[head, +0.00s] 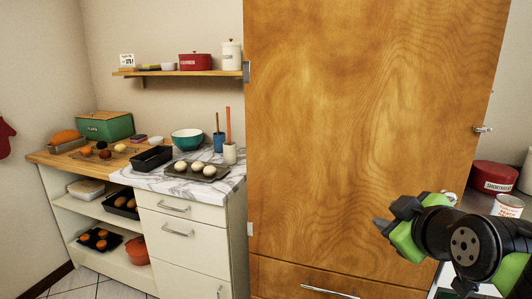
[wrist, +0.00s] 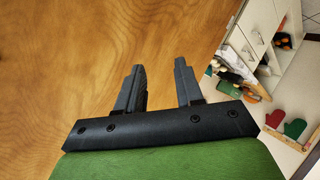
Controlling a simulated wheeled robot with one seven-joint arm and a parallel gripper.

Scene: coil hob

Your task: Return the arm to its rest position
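My gripper (head: 384,222) is at the right of the head view, in front of the lower right part of a tall wooden cabinet (head: 350,120). Its black fingers point left in that view. In the wrist view my gripper (wrist: 160,85) shows two black fingers standing apart with a clear gap and nothing between them. The wooden cabinet front (wrist: 60,60) fills the background behind the fingers. My arm's black and green wrist part covers the lower right of the head view.
A worktop at the left holds a tray of buns (head: 185,178), a green bread bin (head: 104,126) and a teal bowl (head: 187,139). A wall shelf (head: 170,73) hangs above. At the right, a red tin (head: 494,176) and a white can (head: 507,205) stand close behind my arm.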

